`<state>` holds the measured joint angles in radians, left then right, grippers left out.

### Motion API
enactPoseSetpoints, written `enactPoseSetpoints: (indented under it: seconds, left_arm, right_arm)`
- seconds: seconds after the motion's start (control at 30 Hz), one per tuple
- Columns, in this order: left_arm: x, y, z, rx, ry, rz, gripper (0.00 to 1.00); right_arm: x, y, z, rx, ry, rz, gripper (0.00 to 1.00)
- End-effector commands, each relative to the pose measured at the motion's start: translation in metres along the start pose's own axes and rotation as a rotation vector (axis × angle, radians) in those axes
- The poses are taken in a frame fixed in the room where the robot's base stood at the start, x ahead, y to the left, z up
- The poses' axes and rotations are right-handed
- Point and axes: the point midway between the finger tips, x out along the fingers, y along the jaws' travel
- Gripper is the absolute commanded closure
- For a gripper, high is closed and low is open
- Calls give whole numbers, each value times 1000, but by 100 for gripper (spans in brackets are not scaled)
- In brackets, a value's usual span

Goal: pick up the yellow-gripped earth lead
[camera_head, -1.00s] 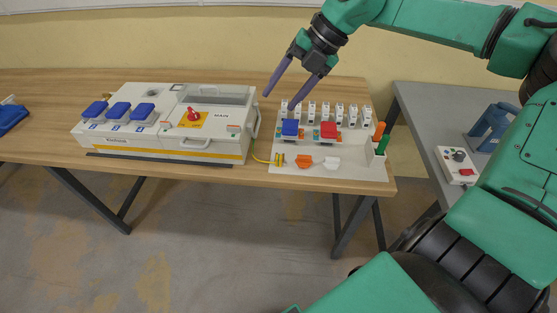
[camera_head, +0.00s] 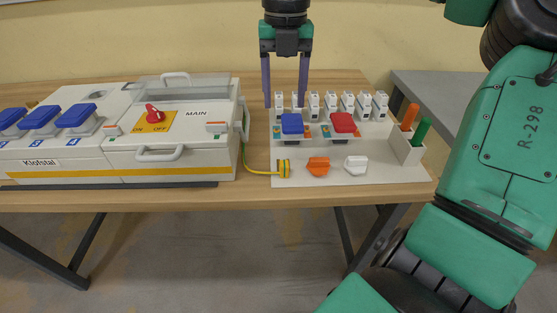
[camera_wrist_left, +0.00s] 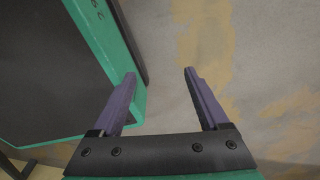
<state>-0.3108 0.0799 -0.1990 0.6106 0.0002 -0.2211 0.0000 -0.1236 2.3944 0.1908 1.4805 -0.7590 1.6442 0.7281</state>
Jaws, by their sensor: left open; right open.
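The earth lead has a yellow-and-green striped grip (camera_head: 285,168) lying on the white board, left of an orange plug. Its thin yellow cable runs left to the grey-white socket box. My right gripper (camera_head: 286,103) is open and empty, pointing down above the back of the board, behind the grip and apart from it. Its fingertips are near the row of white breakers and the blue socket. My left gripper (camera_wrist_left: 158,72) is open and empty in the left wrist view, over the bare floor beside a green part of my body. It does not show in the head view.
The white board (camera_head: 388,172) holds white breakers (camera_head: 346,104), a blue socket (camera_head: 292,124), a red socket (camera_head: 342,123), an orange plug (camera_head: 318,166) and a white plug (camera_head: 356,165). A holder (camera_head: 406,148) with orange and green handles stands at right. The socket box (camera_head: 200,157) stands left.

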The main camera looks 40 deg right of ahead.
Motion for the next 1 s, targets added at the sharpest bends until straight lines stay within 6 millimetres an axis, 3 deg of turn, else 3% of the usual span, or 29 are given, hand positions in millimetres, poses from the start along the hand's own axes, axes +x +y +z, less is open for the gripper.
enactPoseSetpoints:
  seconds: [0.03,0.1,0.23,0.5,0.67,0.83,1.0]
  left_arm:
    - [27,0,-1,0,4,-1,22]
    - [34,-1,-6,1,12,-2,22]
    - [34,-2,-13,1,25,-3,22]
    - [40,-1,-13,2,27,-2,22]
    - [40,-1,-13,2,26,-2,22]
    - [41,-1,-11,2,23,-2,22]
    - [41,-1,-10,2,20,-2,22]
  right_arm:
    - [27,0,0,0,0,1,38]
    - [34,0,0,0,0,1,38]
    - [47,0,0,-2,3,2,38]
    - [111,0,-1,-2,4,1,38]
    - [132,0,-2,-1,3,1,38]
    - [164,-1,-4,-1,4,0,38]
    - [175,0,-4,-1,0,2,38]
